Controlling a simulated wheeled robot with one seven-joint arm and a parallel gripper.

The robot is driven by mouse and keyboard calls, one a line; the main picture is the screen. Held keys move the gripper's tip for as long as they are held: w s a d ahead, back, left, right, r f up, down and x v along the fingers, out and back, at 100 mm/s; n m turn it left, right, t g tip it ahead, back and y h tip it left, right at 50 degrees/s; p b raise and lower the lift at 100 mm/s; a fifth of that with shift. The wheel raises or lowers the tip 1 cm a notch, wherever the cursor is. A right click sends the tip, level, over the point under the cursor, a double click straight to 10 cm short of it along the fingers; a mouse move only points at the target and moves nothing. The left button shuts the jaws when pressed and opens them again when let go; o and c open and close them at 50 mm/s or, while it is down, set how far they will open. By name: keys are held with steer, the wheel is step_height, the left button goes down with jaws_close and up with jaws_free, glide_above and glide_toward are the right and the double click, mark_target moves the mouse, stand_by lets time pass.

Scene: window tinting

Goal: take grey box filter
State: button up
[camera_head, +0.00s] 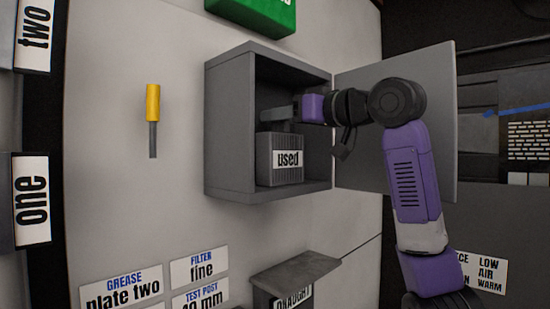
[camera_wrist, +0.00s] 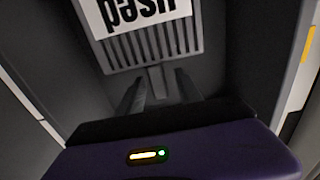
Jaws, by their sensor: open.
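The grey box (camera_head: 222,128) is mounted on the wall with its door (camera_head: 440,150) swung open to the right. Inside it stands a grey ribbed filter (camera_head: 264,158) with a white label reading "used". The filter also shows in the wrist view (camera_wrist: 160,48), upside down, at the top. My gripper (camera_head: 276,115) reaches into the box from the right, at the top of the filter. In the wrist view my gripper (camera_wrist: 160,88) has its two fingers apart, near a narrow tab (camera_wrist: 157,80) on the filter. I cannot tell whether the fingers touch it.
A green box (camera_head: 255,12) is above the grey box. A yellow-handled tool (camera_head: 153,105) is on the wall to the left. A grey bin (camera_head: 290,272) sits below. Box walls closely surround my gripper, and the open door is behind my arm.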

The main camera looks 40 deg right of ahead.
jaws_close()
stand_by(1.3)
